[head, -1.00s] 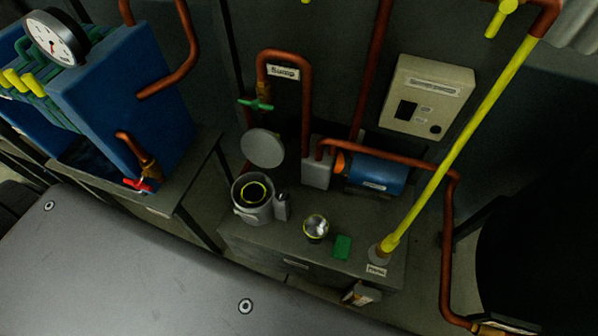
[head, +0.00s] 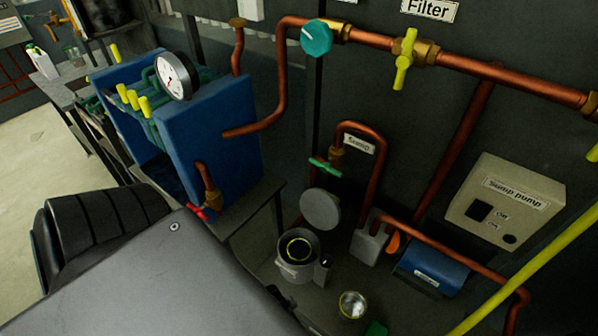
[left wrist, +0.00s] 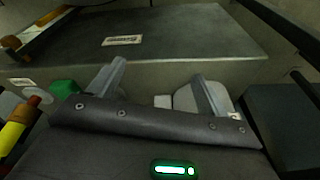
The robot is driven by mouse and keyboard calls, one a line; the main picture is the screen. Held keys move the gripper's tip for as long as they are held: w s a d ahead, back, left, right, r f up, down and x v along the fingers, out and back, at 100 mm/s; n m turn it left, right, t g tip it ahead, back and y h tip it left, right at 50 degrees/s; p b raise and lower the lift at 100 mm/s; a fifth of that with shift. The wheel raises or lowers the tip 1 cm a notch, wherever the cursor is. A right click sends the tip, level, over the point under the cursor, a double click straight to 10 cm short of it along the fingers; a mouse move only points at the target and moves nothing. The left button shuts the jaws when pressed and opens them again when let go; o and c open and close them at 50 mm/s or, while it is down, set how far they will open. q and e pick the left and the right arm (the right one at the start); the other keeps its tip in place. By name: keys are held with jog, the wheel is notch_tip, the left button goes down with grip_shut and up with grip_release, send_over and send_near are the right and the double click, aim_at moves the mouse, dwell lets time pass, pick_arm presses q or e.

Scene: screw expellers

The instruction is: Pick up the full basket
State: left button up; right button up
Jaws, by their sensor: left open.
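A grey round strainer housing (head: 292,268) stands on the sump bench with its round lid (head: 320,209) swung up. A yellow-rimmed basket (head: 298,247) sits inside it; its contents are too dark to tell. A second small round metal basket (head: 352,305), shiny inside, stands on the bench to the right of the housing. I cannot tell which one is full. My left gripper (left wrist: 159,72) is open in the left wrist view, its two fingers apart, near a grey labelled bench surface. No basket is clear between them. My right gripper is not in view.
A green block (head: 377,328) lies beside the small basket. A blue pump (head: 430,270), copper pipes and a sump pump panel (head: 505,203) stand behind. A blue tank with a gauge (head: 174,76) is on the left. A yellow pipe slants across the lower right.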

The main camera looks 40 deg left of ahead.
pick_arm(q)
notch_tip(320, 180, up, 15)
jog(key=w+m+t, duration=0.1)
jog(key=w+m, duration=0.1)
jog(key=m, duration=0.1)
jog(key=w+a+f+m, duration=0.1)
jog(key=w+a+m, duration=0.2)
jog(key=m, duration=0.5)
jog(key=w+a+f+m+y, duration=0.1)
jog(key=w+a+f+m, duration=0.1)
jog(key=w+m, duration=0.3)
jog(key=w+a+f+m+y, duration=0.1)
jog(key=w+a+m, duration=0.3)
jog(key=m, duration=0.8)
jog(key=shift+w+a+f, duration=0.25)
jog(key=shift+a+f, duration=0.05)
jog(key=shift+f, duration=0.05)
jog(key=b, duration=0.1)
send_near(300, 250)
jog(key=s+d+r, duration=0.1)
jog(key=d, duration=0.1)
jog(key=x, duration=0.4)
jog(key=a+b+x, duration=0.1)
jog(key=x, duration=0.1)
jog(key=shift+w, duration=0.15)
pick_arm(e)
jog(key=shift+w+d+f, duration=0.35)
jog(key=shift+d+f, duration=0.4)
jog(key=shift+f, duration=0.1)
